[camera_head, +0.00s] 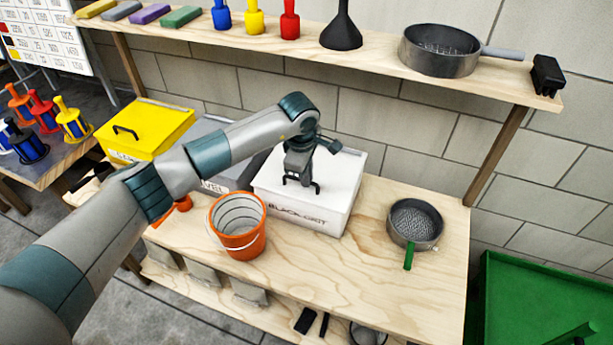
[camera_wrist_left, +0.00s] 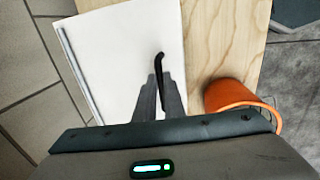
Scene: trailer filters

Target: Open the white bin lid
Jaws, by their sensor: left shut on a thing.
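The white bin (camera_head: 318,208) stands on the wooden bench, with dark lettering on its front. Its lid (camera_head: 345,168) lies flat and closed on top. My left gripper (camera_head: 302,183) comes down from above onto the lid and is shut on the lid's black handle. In the left wrist view the gripper fingers (camera_wrist_left: 160,98) close on the black handle (camera_wrist_left: 159,66), which sticks up between them, with the white lid (camera_wrist_left: 118,50) beneath. My right gripper is in neither view.
An orange bucket (camera_head: 238,226) stands just in front of the white bin. A grey bin (camera_head: 205,130) and a yellow bin (camera_head: 145,128) are to the left. A sieve (camera_head: 415,224) with a green handle lies to the right. A shelf (camera_head: 240,42) runs above, behind my arm.

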